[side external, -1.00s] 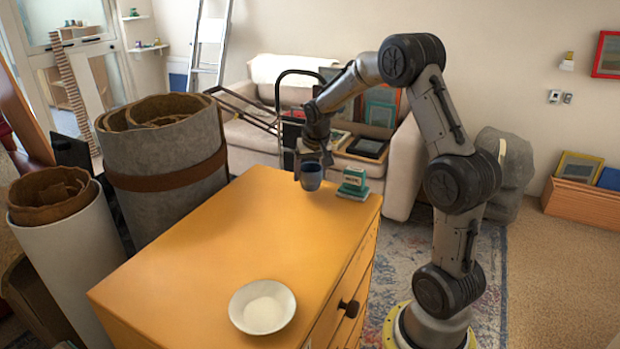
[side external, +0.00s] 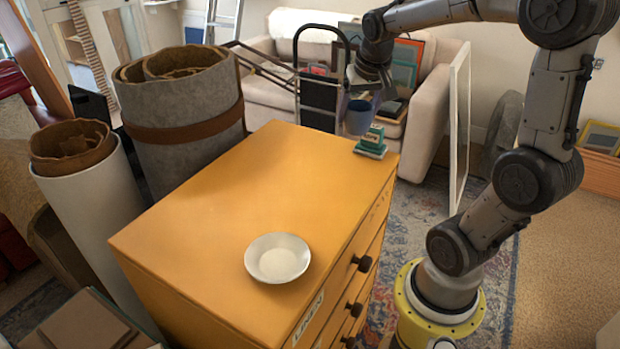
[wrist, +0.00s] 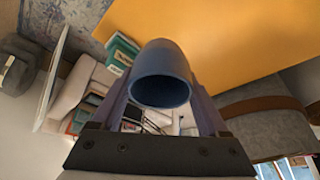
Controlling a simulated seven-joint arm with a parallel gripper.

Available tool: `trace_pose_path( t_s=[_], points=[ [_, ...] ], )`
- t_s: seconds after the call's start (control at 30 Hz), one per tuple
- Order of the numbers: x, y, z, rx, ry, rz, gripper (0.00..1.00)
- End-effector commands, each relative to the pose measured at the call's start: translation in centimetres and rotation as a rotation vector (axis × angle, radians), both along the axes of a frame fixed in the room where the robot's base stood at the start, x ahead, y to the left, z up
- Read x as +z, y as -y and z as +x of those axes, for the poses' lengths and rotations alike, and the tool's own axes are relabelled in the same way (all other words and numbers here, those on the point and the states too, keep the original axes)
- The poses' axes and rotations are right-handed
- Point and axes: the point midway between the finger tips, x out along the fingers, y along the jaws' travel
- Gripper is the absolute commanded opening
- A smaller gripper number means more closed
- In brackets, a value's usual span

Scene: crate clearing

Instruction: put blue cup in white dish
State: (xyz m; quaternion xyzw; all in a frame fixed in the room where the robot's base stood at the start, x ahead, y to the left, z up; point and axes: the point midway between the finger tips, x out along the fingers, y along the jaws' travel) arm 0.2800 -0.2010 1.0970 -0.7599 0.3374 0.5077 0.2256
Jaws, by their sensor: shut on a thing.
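The blue cup (side external: 358,118) is held above the far end of the orange dresser top, roughly upright. My gripper (side external: 363,98) is shut on it. In the wrist view the cup (wrist: 160,72) sits between the two fingers of my gripper (wrist: 162,98), its open mouth facing the camera. The white dish (side external: 277,258) is a shallow round bowl on the near part of the dresser top and looks empty. It is well apart from the cup and does not show in the wrist view.
The orange dresser (side external: 250,190) has a clear top between cup and dish. A small green box (side external: 371,141) stands near its far right corner, close to the cup. A big rolled carpet (side external: 185,110) and a white roll (side external: 95,210) stand left. A sofa (side external: 435,95) is behind.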

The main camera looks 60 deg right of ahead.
Motion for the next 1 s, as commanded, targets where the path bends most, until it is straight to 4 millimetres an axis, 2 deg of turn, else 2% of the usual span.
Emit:
trace_pose_path(
  t_s=[0.17, 0.27, 0.57, 0.7, 0.8, 1.0],
  points=[
    [-0.5, -0.5, -0.8, 0.043, 0.000, -0.001, 0.16],
    [-1.0, -2.0, -1.8, 0.097, 0.003, -0.002, 0.16],
    [-0.6, -11.7, -3.7, 0.459, 0.005, -0.003, 0.16],
    [-0.4, -16.2, -5.3, 0.649, 0.006, -0.003, 0.16],
    [-0.2, -19.0, -6.7, 0.781, 0.006, -0.003, 0.16],
    [0.0, -23.3, -9.5, 1.007, 0.004, -0.002, 0.16]
  ],
)
